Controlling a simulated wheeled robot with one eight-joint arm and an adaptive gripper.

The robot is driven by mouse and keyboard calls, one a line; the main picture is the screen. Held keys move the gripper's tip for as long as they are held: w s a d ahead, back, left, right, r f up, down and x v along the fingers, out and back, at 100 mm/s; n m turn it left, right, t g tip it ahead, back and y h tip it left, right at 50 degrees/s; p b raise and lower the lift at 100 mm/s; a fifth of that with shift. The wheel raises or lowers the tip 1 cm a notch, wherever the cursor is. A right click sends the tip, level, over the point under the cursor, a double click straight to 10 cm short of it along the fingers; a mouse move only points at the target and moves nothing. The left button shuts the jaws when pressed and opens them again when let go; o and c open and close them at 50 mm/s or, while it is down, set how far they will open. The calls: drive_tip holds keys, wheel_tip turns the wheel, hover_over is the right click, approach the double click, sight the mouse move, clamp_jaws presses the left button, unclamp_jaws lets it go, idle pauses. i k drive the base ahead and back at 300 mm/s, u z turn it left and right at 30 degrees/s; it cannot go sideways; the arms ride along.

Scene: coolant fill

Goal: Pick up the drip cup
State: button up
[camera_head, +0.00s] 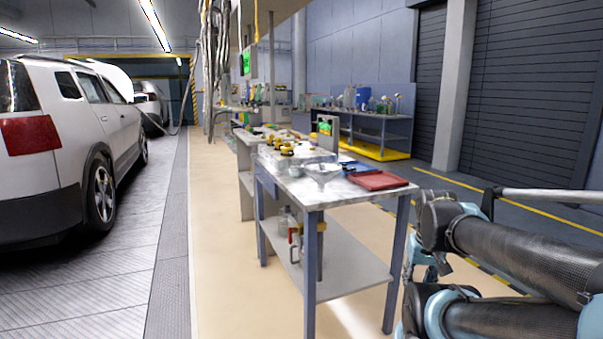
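A clear, wide-rimmed cup or funnel-like vessel (322,172) stands on the near end of the metal workbench (345,191). It may be the drip cup, but it is too small to be sure. My folded arm fills the lower right, well apart from the bench top. I cannot make out my gripper's fingers.
A folded red cloth (378,180) lies on the bench's right side. Several yellow-and-black items (287,147) stand farther back. A white car (75,140) is parked at left. Clear beige floor (222,230) lies between the car lane and the bench.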

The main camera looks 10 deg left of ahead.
sight(295, 171)
drive_tip(key=z, duration=0.05)
drive_tip(key=i, duration=1)
drive_tip(key=u, duration=0.05)
